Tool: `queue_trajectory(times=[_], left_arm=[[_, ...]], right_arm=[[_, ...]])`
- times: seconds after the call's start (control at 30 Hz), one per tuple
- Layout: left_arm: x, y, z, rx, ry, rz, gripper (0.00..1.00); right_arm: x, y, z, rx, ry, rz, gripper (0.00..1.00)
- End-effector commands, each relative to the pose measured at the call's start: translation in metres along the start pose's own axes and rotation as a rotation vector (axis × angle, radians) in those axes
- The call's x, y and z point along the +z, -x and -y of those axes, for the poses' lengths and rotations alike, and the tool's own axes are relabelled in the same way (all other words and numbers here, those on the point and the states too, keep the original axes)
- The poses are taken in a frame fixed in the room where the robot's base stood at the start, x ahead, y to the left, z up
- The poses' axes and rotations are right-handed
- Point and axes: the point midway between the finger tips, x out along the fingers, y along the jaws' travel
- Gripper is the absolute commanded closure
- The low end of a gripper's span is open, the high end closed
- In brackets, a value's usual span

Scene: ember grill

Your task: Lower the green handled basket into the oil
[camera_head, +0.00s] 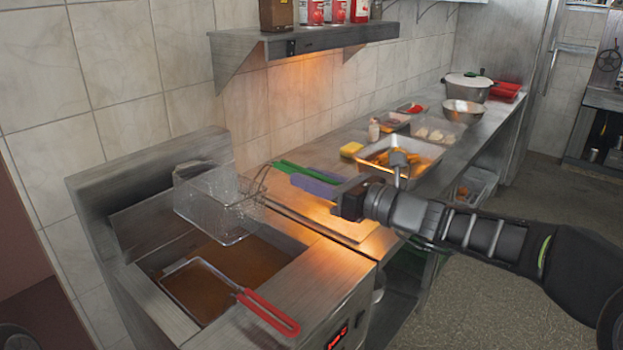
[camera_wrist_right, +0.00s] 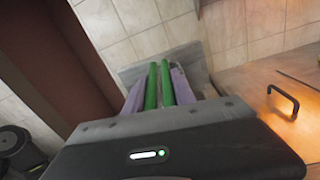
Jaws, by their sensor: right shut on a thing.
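The wire basket (camera_head: 218,203) with the green handle (camera_head: 305,172) hangs in the air above the rear part of the fryer. My right gripper (camera_head: 318,183) is shut on the green handle, coming from the right. In the right wrist view the green handle (camera_wrist_right: 158,86) lies between the purple finger pads. Brown oil (camera_head: 225,268) fills the fryer vat (camera_head: 298,240) below. A second basket with a red handle (camera_head: 268,312) sits in the front part of the vat. My left gripper is not in view.
A steel counter with a tray of food (camera_head: 400,160), a yellow sponge (camera_head: 351,149) and a pot (camera_head: 467,86) runs to the back right. A wall shelf (camera_head: 330,38) holds cans above. The tiled wall and fryer backsplash (camera_head: 95,205) stand close behind the basket.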

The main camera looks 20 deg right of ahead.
Motion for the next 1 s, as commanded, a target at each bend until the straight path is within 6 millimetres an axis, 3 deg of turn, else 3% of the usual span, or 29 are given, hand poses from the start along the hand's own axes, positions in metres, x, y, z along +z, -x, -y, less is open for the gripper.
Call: queue_trajectory(times=[0.6,1.0], left_arm=[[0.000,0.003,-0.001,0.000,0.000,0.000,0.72],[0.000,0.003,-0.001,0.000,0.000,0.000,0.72]], right_arm=[[0.001,0.044,-0.003,-0.001,0.001,0.003,1.00],[0.001,0.047,-0.004,0.001,0.001,0.002,1.00]])
